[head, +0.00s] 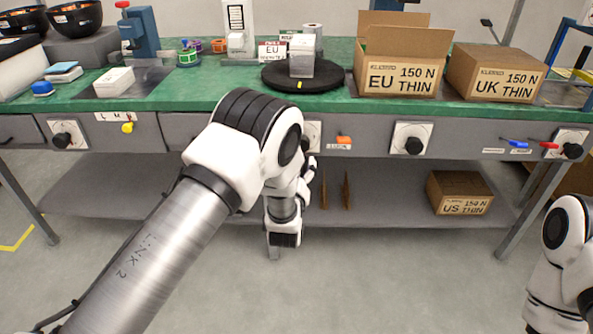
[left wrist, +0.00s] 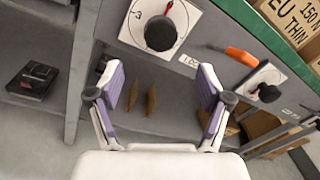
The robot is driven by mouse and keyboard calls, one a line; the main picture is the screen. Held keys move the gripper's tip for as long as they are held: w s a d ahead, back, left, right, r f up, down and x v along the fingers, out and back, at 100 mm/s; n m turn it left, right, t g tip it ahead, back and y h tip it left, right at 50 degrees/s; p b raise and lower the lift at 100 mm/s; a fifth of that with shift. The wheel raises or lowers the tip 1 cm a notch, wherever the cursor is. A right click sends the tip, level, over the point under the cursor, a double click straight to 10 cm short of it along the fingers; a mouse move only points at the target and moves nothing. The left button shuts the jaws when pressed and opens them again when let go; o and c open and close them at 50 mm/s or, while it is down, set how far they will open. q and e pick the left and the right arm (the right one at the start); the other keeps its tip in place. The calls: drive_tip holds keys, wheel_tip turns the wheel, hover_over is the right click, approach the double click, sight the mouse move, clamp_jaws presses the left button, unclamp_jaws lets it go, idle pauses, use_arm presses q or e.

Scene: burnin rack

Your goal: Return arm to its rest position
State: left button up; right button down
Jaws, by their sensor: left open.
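My left arm (head: 165,255) reaches in from the lower left of the head view toward the front of the bench. Its forearm and wrist (head: 284,210) hang in front of the bench's lower shelf. My left gripper (left wrist: 162,92) shows in the left wrist view with its two purple-lined fingers spread apart and nothing between them. It faces the bench front, below a knob panel (left wrist: 160,25). In the head view its fingers are not clearly visible behind the arm. Part of my right arm (head: 565,260) shows at the lower right edge; its gripper is out of view.
The green-topped bench (head: 215,90) holds an EU box (head: 400,75), a UK box (head: 497,75) and a black turntable (head: 330,78) bearing a pale block (head: 302,58). Knobs line the bench front. A US box (head: 460,193) sits on the lower shelf (head: 385,198). The floor in front is clear.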

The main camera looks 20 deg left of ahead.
use_arm(q)
drive_tip(key=shift+s, duration=0.6)
drive_tip(key=s+a+f+n+g, duration=0.1)
drive_tip(key=s+a+f+g, duration=0.35)
drive_tip(key=s+f, duration=0.65)
drive_tip(key=s+a+f+n+g+h, duration=0.1)
drive_tip(key=s+f+n+g, duration=0.3)
drive_tip(key=s+f+n, duration=0.5)
drive_tip(key=s+f+n+g+h, duration=0.1)
drive_tip(key=s+f+n+g, duration=0.4)
drive_tip(key=s, duration=0.8)
drive_tip(key=s+d+n+g+h, duration=0.15)
drive_tip(key=s+n+g, duration=0.25)
drive_tip(key=s+n, duration=0.75)
wheel_tip(320, 180, up, 22)
drive_tip(key=n+p, duration=0.2)
drive_tip(key=p, duration=1.9)
drive_tip(key=shift+w+d+f, duration=0.15)
drive_tip(key=shift+w+f, duration=0.1)
drive_tip(key=shift+w, duration=0.05)
